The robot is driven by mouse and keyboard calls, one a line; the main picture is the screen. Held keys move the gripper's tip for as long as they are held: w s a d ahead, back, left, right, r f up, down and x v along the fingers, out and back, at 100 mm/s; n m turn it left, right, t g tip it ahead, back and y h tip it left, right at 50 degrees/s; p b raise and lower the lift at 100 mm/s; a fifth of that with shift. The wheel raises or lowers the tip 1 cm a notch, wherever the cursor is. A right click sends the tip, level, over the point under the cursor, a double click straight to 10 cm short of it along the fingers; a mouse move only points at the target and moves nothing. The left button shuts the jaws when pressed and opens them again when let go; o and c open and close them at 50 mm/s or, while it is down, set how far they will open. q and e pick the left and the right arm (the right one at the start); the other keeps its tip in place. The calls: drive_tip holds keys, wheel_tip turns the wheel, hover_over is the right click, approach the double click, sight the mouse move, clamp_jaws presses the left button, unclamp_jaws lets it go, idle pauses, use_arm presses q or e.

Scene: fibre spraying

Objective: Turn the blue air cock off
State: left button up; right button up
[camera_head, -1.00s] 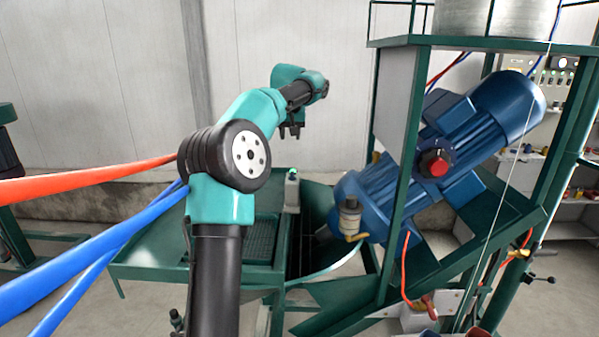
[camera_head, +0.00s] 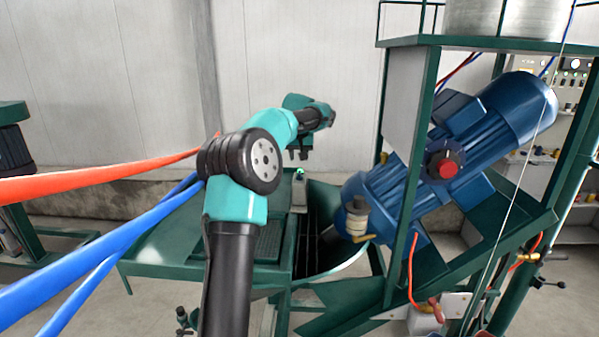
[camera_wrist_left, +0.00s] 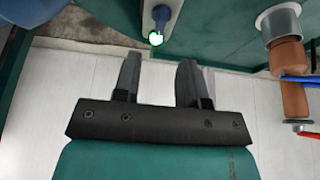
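In the left wrist view, a blue handle (camera_wrist_left: 300,79) sticks out at the right edge beside a copper-coloured cylinder (camera_wrist_left: 290,58). It looks like the blue air cock, but it is cut off by the frame, so its setting cannot be told. I cannot make it out in the head view. A red handle (camera_wrist_left: 308,129) lies below it. My left gripper (camera_wrist_left: 160,75) is open and empty, with the handles to the right of its fingers, apart from them. In the head view my left gripper (camera_head: 299,154) hangs above the green-lit box. My right gripper is not in view.
A grey box with a green light (camera_head: 299,185) stands on the green bench (camera_head: 160,255). A blue motor (camera_head: 480,130) on a green frame (camera_head: 425,110) stands right of my arm. A pale cylinder with a brass fitting (camera_head: 357,215) sits below the motor.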

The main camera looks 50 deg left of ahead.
sight(299, 172)
use_arm(q)
drive_tip(key=x, duration=0.8)
drive_tip(key=shift+a+f, duration=0.1)
drive_tip(key=shift+f, duration=0.05)
drive_tip(key=shift+c, duration=0.2)
clamp_jaws()
